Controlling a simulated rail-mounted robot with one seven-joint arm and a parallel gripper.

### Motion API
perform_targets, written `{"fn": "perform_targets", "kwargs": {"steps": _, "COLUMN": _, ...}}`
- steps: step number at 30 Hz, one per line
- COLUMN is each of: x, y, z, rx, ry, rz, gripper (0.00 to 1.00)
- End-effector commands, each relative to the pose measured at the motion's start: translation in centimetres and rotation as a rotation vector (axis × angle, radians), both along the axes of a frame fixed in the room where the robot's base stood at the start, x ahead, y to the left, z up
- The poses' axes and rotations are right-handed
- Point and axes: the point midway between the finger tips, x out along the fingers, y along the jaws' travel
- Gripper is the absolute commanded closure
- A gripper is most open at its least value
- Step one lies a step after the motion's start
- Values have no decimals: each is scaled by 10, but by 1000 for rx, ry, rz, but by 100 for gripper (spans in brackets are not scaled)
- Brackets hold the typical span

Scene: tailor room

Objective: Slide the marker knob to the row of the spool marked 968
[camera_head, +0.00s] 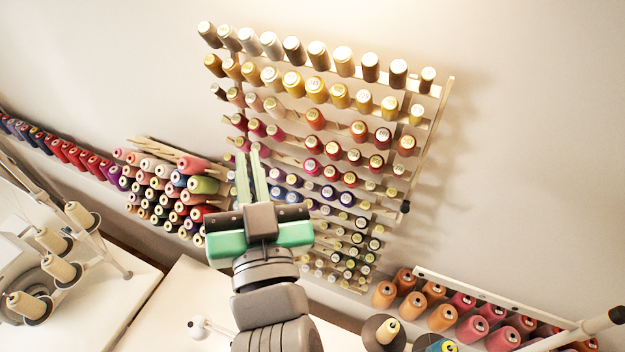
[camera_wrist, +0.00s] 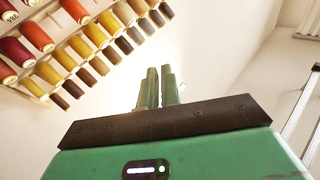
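The thread rack (camera_head: 424,140) hangs on the wall with rows of spools. A small black knob (camera_head: 405,207), which looks like the marker knob, sits at the rack's lower right edge. The spool numbers are too small to read in the head view, so I cannot tell which spool is marked 968. My gripper (camera_head: 247,154) is in front of the rack's lower left, well left of the knob. Its two green fingers point up with a narrow gap between them and nothing held. In the wrist view the fingers (camera_wrist: 159,72) also show slightly parted; the knob is not visible there.
Colored cones (camera_head: 170,185) fill a rack at left. More cones (camera_head: 440,318) stand on a rack at lower right. A sewing machine with cream cones (camera_head: 60,268) stands at far left on a white table (camera_head: 172,310). The wall right of the rack is bare.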

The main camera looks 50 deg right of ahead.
Motion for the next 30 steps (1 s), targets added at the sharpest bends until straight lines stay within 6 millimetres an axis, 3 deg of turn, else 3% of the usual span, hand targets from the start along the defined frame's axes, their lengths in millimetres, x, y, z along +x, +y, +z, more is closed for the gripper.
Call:
{"fn": "perform_targets", "kwargs": {"steps": 5, "x": 3, "y": 2, "z": -9, "rx": 10, "ry": -10, "rz": 30, "gripper": 100}}
{"fn": "perform_targets", "kwargs": {"steps": 9, "x": 12, "y": 18, "z": -66, "rx": 150, "ry": -152, "rz": 267, "gripper": 100}}
{"fn": "perform_targets", "kwargs": {"steps": 11, "x": 3, "y": 18, "z": -97, "rx": 280, "ry": -288, "rz": 376, "gripper": 100}}
{"fn": "perform_targets", "kwargs": {"steps": 13, "x": -22, "y": 5, "z": -129, "rx": 456, "ry": -490, "rz": 441, "gripper": 100}}
{"fn": "perform_targets", "kwargs": {"steps": 15, "x": -59, "y": -23, "z": -163, "rx": 628, "ry": -716, "rz": 430, "gripper": 100}}
{"fn": "perform_targets", "kwargs": {"steps": 18, "x": -123, "y": -70, "z": -217, "rx": 813, "ry": -1025, "rz": 305, "gripper": 100}}
{"fn": "perform_targets", "kwargs": {"steps": 22, "x": -191, "y": -107, "z": -273, "rx": 919, "ry": -1286, "rz": 120, "gripper": 100}}
{"fn": "perform_targets", "kwargs": {"steps": 25, "x": -216, "y": -117, "z": -293, "rx": 941, "ry": -1373, "rz": 43, "gripper": 100}}
{"fn": "perform_targets", "kwargs": {"steps": 30, "x": -221, "y": -121, "z": -296, "rx": 946, "ry": -1399, "rz": 24, "gripper": 100}}
